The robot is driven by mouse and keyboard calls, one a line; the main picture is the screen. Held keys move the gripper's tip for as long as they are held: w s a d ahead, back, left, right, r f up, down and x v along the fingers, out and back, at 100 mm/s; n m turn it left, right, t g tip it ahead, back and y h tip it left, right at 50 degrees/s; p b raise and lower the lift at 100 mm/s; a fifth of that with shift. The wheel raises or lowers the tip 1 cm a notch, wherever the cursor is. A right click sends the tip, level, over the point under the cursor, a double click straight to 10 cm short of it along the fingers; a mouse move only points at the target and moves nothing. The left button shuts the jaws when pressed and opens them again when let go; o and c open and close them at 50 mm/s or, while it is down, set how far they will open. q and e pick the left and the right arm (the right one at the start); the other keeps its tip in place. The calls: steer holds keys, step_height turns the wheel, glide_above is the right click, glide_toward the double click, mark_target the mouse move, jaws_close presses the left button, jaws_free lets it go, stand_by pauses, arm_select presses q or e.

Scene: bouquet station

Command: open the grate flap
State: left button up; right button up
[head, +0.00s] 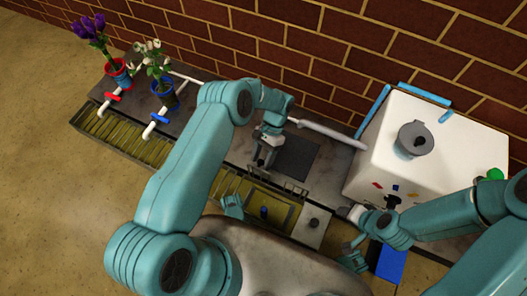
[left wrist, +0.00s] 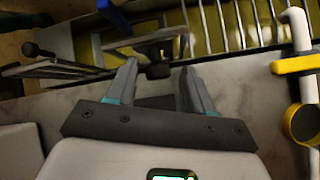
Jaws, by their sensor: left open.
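My left gripper (head: 262,160) reaches down over the counter beside the grate section at centre. In the left wrist view its fingers (left wrist: 155,75) are apart, with a dark knob-like piece (left wrist: 158,70) of the grate flap (left wrist: 140,42) showing just beyond and between the tips. I cannot tell whether they touch it. The flap's bar stands at the near edge of the grated trough, and it also shows in the head view (head: 285,184). Its tilt is hard to judge. My right gripper (head: 354,228) is by the white box's front; its jaws are too small to read.
The long grated trough (head: 130,140) runs along the counter. Flowers in a red pot (head: 118,72) and a blue pot (head: 163,92) stand at the left near white pipes. A white box (head: 440,145) stands right. A yellow valve (left wrist: 295,64) is right of the fingers.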

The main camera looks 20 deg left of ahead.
arm_select(q)
steer(key=v, duration=1.1)
steer(key=shift+r+p, duration=0.35)
steer(key=shift+r, duration=0.05)
steer(key=shift+w, duration=0.15)
